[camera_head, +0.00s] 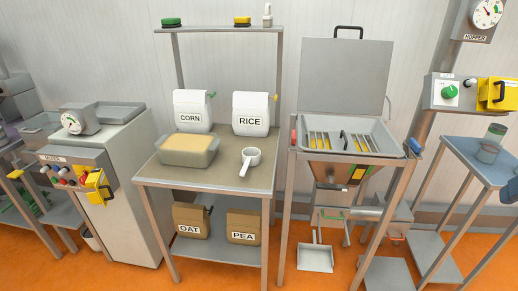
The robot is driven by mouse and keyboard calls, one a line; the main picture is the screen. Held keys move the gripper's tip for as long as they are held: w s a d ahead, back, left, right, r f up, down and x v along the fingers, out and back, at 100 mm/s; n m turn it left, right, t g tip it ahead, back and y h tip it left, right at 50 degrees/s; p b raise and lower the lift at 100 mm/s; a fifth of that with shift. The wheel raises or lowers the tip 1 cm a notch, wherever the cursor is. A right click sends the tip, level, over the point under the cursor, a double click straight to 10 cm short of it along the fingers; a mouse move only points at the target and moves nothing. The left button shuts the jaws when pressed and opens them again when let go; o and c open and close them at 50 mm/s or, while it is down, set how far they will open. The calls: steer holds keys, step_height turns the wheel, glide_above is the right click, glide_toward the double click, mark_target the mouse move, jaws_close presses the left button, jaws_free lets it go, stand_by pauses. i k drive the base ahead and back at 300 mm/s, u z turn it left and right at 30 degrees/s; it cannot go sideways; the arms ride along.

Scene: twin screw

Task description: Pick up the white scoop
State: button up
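The white scoop (250,157) lies on the metal table (228,179), toward its right side and in front of the RICE container. It has a round cup, and its short handle points toward the front of the table, slightly left. The scoop looks empty, though its inside is small in this view. Nothing touches it. My gripper is not in view.
White CORN (193,109) and RICE (251,113) containers stand behind. OAT (191,221) and PEA (243,225) bags sit on the lower shelf. An open-lidded hopper (345,135) stands right. Orange floor is clear in front.

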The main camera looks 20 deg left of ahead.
mark_target(248, 165)
steer(key=u, duration=0.4)
steer(key=i, duration=0.9)
steer(key=u, duration=0.75)
steer(key=k, duration=0.85)
steer(key=u, duration=0.15)
steer(key=i, duration=0.95)
steer(key=z, duration=0.05)
